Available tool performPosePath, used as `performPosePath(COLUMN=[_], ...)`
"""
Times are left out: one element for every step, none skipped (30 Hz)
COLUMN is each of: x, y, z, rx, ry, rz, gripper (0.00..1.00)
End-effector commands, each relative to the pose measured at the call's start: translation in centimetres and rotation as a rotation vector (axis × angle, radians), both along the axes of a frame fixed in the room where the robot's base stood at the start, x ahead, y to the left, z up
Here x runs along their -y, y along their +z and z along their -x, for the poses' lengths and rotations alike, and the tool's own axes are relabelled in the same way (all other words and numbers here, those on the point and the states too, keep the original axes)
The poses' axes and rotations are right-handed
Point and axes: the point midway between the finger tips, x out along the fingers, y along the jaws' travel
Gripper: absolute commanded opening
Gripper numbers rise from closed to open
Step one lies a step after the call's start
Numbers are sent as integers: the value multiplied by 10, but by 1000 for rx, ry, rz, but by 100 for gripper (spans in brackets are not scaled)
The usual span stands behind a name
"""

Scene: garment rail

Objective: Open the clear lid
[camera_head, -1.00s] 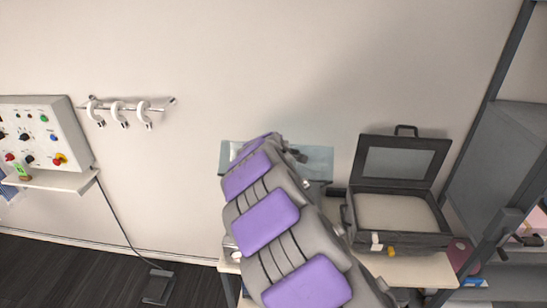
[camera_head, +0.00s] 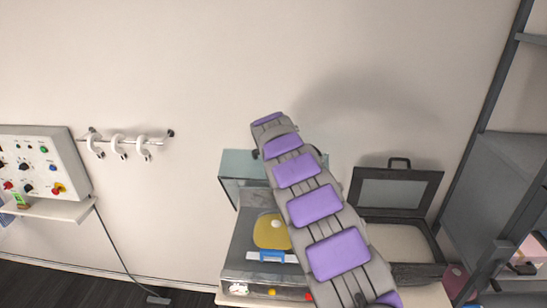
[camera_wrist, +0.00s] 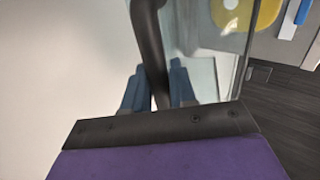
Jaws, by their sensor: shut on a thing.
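The clear lid (camera_head: 240,164) is a see-through greenish panel. It stands raised at the back of a grey box (camera_head: 246,232), partly behind my arm in the head view. It also shows as glass with a dark edge in the wrist view (camera_wrist: 203,70). The box is uncovered in front, with a yellow disc (camera_head: 270,232) and a blue-handled item (camera_head: 262,256) inside. My gripper (camera_wrist: 157,88) is shut on the lid's dark curved handle (camera_wrist: 149,38), its blue-grey fingers on either side of the bar. My arm hides the gripper in the head view.
A dark case (camera_head: 399,214) with a raised windowed lid stands to the right on the same table. A grey shelf rack (camera_head: 485,190) is at the far right. Left are wall hooks (camera_head: 118,145) and a control panel (camera_head: 35,165). The wall is close behind.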

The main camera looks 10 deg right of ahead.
Motion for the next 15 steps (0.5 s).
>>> performPosePath(x=[0, 1, 1, 1, 1, 2, 2, 2, 2, 3, 3, 3, 3, 3, 3], y=[1, 3, 5, 6, 7, 8, 9, 9, 10, 10, 10, 10, 10, 10, 10], z=[-3, -4, -6, -7, -8, -9, -9, -9, -10, -10, -11, -11, -11, -11, -12], rx=[-1, -1, 0, 0, 1, 1, 0, 0, -1, -2, -2, -2, -3, -3, -3], ry=[1, 1, 1, 1, 1, 2, 1, 1, 1, 1, 1, 1, 1, 1, 1], rz=[-3, -2, -1, -1, -1, 0, 0, 0, 0, -1, -1, -1, 0, 0, 0], gripper=[0, 0, 0, 0, 0, 0, 0, 0, 0, 0, 0, 0, 0, 0, 0])
